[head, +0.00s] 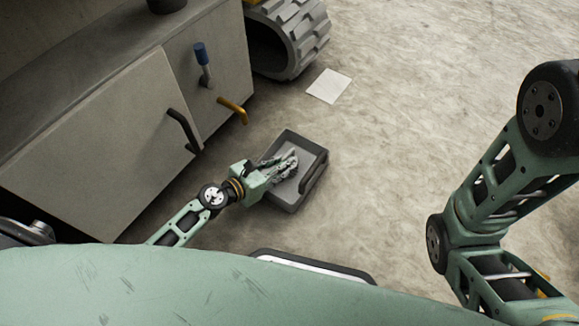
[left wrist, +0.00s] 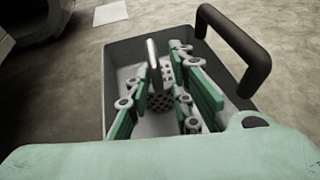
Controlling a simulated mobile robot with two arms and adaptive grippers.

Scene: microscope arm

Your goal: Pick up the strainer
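The strainer (left wrist: 160,97) is in the left wrist view, a perforated grey piece with a pale upright handle (left wrist: 153,62). It sits inside a dark grey bin (head: 287,197), which also shows in the left wrist view (left wrist: 119,57). My left gripper (head: 288,163) reaches down into the bin. In the left wrist view my left gripper (left wrist: 160,95) has its green fingers spread apart on both sides of the strainer, with gaps showing between. In the head view the gripper hides the strainer. My right gripper is out of view.
The bin has a dark raised handle (head: 313,173) on its right side. A grey cabinet (head: 90,165) with handles (head: 183,130) stands left of the bin. A tracked wheel (head: 290,40) and a white sheet (head: 328,86) lie beyond. The floor to the right is clear.

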